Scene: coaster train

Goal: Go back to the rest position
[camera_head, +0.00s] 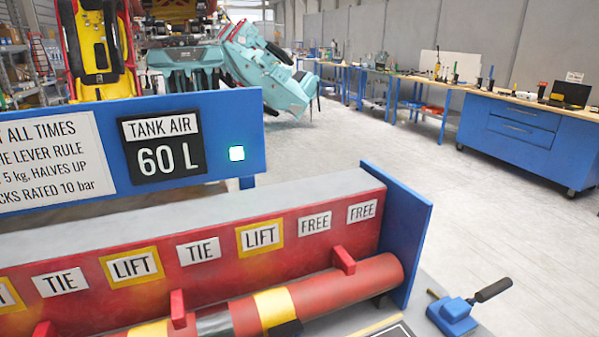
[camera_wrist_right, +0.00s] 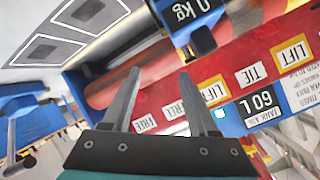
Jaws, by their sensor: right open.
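My right gripper (camera_wrist_right: 158,75) shows in the right wrist view. Its two grey fingers are spread apart with nothing between them, so it is open. Beyond its fingers are the red panel (camera_wrist_right: 245,85) with FREE, TIE and LIFT labels and a red cylinder (camera_wrist_right: 135,84). Neither gripper shows in the head view, and my left gripper is not in view at all. In the head view the red panel (camera_head: 215,215) and the red cylinder (camera_head: 340,290), with yellow and grey bands, lie across the lower middle. I cannot tell how far my right gripper is from them.
A blue block with a black handle (camera_head: 455,316) sits at lower right. Open floor (camera_head: 370,150) lies beyond.

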